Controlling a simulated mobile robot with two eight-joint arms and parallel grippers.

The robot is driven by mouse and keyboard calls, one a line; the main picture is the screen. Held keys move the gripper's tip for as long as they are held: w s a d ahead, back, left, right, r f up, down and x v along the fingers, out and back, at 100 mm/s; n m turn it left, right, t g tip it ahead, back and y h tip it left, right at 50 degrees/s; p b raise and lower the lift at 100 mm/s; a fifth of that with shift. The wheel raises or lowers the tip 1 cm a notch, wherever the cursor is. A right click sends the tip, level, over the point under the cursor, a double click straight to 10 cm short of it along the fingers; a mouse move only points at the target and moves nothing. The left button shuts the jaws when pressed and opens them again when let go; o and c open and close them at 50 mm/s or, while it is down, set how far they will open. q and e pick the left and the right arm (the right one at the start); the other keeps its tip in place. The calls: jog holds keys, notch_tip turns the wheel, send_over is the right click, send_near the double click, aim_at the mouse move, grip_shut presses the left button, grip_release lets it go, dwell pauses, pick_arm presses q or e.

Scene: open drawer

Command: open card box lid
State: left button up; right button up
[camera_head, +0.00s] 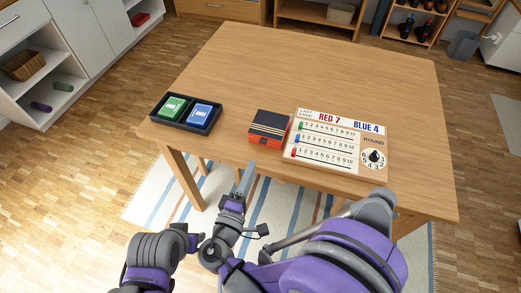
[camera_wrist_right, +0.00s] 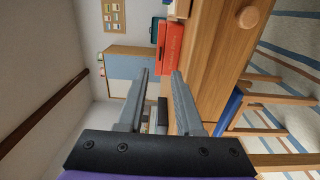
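The card box (camera_head: 268,127) is a small box with a dark striped top and red-orange sides. It stands at the table's near edge, and its lid looks closed. Its red side (camera_wrist_right: 172,42) shows beyond the fingertips in the right wrist view. My right gripper (camera_head: 250,170) is below and slightly left of the box in the head view, apart from it. In the right wrist view my right gripper (camera_wrist_right: 161,76) has its fingers apart with nothing held between them. My left gripper is not in view.
A black tray (camera_head: 184,126) with green and blue card decks lies left of the box. A scoreboard (camera_head: 338,143) with a dial stands close on its right. The back of the wooden table (camera_head: 310,65) is clear. A chair below the near edge stands close to my arm.

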aim_at(260, 156)
jog(key=x, duration=0.9)
jog(key=shift+s, duration=0.1)
grip_shut()
dwell(1.1)
